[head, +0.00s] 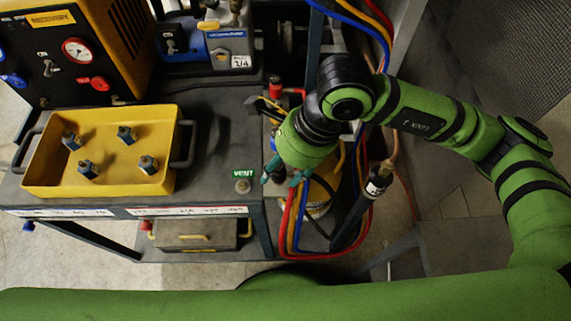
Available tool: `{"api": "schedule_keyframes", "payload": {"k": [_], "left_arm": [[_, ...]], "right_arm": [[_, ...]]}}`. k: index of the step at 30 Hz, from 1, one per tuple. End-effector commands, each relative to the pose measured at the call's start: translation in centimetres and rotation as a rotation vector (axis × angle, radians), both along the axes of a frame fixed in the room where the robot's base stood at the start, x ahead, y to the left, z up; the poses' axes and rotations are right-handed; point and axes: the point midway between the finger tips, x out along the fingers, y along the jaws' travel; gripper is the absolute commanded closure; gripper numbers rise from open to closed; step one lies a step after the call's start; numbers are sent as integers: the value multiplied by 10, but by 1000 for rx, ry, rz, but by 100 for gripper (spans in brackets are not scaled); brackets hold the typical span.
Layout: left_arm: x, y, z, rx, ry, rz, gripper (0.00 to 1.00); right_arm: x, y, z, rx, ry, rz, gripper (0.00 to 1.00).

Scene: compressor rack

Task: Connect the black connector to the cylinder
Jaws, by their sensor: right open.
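My right gripper (284,177) reaches down at the right end of the cart, with its teal fingertips apart. It is open, and I see nothing held between the fingers. A yellow cylinder (318,199) stands low beside the cart, just right of and below the gripper, partly hidden by hoses and the gripper. A black fitting with a white label (376,186) is on a line to the right of the cylinder; it may be the black connector, but I cannot tell for sure. My left gripper is out of view.
A yellow tray (100,190) with several small fittings sits on the dark cart top (215,150). Red, blue and yellow hoses (291,225) hang in loops by the gripper. A yellow recovery unit (95,45) and a vacuum pump (215,45) stand at the back.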

Motion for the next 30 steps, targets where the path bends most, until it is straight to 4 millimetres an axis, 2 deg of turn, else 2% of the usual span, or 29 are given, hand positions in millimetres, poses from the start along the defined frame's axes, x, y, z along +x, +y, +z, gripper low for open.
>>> {"api": "schedule_keyframes", "payload": {"k": [5, 6, 8, 9, 10, 25, 30], "left_arm": [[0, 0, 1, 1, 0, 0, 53], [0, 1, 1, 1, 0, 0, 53], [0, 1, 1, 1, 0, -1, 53], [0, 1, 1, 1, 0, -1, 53], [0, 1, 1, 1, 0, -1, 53], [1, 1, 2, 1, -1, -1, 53], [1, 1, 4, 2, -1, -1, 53]], "right_arm": [[0, 0, 1, 0, 0, 0, 51], [0, 0, 1, 0, 0, 0, 55], [0, 0, 1, 0, 0, 0, 79], [0, 0, 1, 0, 0, 0, 95], [0, 0, 1, 0, 0, 0, 97], [1, 0, 4, 2, -2, 0, 98], [1, 0, 11, 2, -4, 0, 98]]}}
